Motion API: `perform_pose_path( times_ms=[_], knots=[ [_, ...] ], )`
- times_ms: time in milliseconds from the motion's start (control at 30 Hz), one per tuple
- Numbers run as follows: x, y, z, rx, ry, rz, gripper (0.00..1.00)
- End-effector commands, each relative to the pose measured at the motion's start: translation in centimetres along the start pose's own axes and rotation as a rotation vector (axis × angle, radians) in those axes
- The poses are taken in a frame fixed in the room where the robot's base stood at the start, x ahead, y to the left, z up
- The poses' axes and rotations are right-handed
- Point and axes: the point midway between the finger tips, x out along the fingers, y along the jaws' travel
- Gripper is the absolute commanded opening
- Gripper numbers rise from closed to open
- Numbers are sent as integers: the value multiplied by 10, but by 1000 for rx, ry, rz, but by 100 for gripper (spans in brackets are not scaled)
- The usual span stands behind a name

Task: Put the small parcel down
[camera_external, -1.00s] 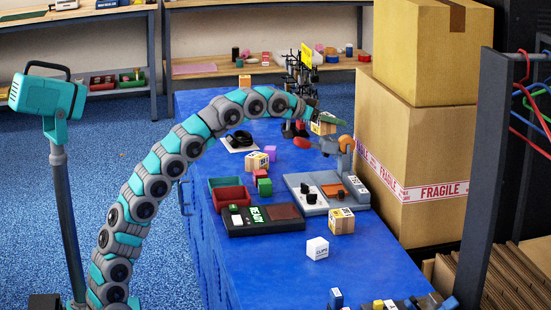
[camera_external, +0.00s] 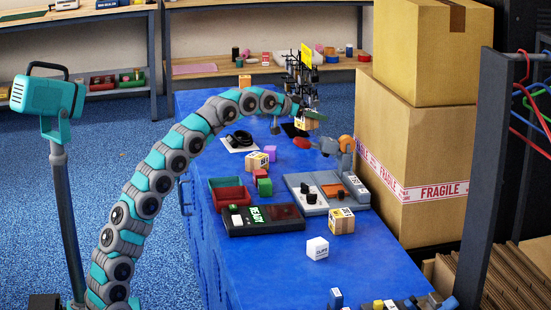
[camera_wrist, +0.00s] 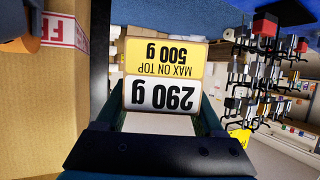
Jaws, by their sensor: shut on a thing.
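The small parcel is a light brown box between my gripper's jaws, seen in the external view (camera_external: 303,124) toward the far end of the blue table (camera_external: 380,268). In the wrist view, its near face (camera_wrist: 165,75) fills the middle and bears an upside-down yellow and white label reading "290 g" and "MAX ON TOP 500 g". My gripper (camera_wrist: 165,115) is shut on it with dark green fingers at both sides. In the external view, the gripper partly covers the parcel, and I cannot tell whether its underside touches anything.
A black rack (camera_external: 302,78) with a yellow sign stands close behind the parcel. Large cartons (camera_external: 415,165) stand at the right. Other boxes (camera_external: 257,161) (camera_external: 342,221), a white cube (camera_external: 317,248), the READY panel (camera_external: 262,219) and a grey device (camera_external: 327,192) are on the table.

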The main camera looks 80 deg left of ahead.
Motion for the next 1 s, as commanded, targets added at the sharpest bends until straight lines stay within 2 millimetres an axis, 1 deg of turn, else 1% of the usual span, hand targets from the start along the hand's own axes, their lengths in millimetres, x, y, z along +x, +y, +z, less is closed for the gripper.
perform_pose_path(
  times_ms=[133, 200, 400, 633, 767, 867, 1000],
  knots=[
    [2, 0, 6, 0, 3, -1, 0],
    [6, 0, 16, -1, -4, 0, 0],
    [11, 0, 27, -1, 1, 0, 0],
    [12, 0, 30, -1, 2, 0, 0],
    [14, 0, 36, 0, 1, 0, 0],
    [18, 0, 46, 0, 4, 0, 0],
    [28, 0, 68, -1, 0, 0, 0]
  ],
)
